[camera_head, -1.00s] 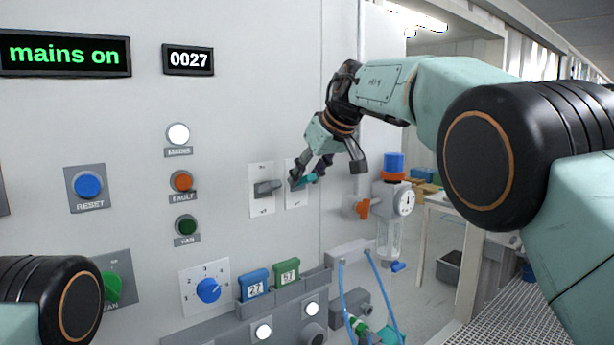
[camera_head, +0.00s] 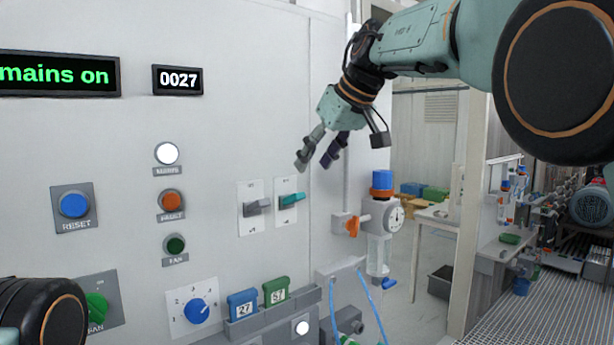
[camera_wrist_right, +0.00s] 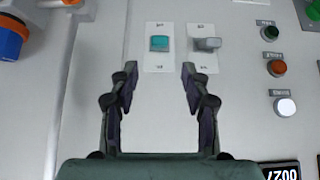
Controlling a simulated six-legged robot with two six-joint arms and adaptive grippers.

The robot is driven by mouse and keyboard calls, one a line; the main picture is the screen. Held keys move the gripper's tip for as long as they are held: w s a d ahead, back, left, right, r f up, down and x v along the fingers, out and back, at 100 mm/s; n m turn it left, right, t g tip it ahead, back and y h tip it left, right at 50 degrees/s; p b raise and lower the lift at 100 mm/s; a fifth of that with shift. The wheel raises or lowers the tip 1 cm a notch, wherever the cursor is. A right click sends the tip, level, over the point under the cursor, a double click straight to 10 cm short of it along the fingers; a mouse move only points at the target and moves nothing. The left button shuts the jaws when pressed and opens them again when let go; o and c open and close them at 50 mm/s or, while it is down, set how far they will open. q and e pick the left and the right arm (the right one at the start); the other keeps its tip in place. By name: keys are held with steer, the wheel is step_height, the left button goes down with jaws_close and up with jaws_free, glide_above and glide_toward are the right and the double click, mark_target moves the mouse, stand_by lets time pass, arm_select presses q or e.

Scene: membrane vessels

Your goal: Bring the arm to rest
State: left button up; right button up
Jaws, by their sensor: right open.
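My right gripper (camera_head: 318,158) is open and empty in the head view, above and to the right of two toggle switches on the panel. It stands apart from them. The teal switch (camera_head: 292,200) and the grey switch (camera_head: 257,207) sit side by side on white plates. In the right wrist view the open fingers (camera_wrist_right: 159,85) frame empty space; the teal switch (camera_wrist_right: 160,43) and grey switch (camera_wrist_right: 207,44) lie beyond their tips. My left gripper is not in view; only a part of my left arm shows at the lower left.
The panel (camera_head: 230,130) carries a reset button (camera_head: 73,204), lamps, a selector knob (camera_head: 195,311) and the displays "mains on" (camera_head: 58,75) and "0027" (camera_head: 178,80). A regulator with a gauge (camera_head: 393,216) stands right of the switches. Open floor and a table lie beyond.

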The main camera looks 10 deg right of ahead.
steer(key=shift+s+d+r, duration=0.25)
steer(key=shift+r, duration=0.35)
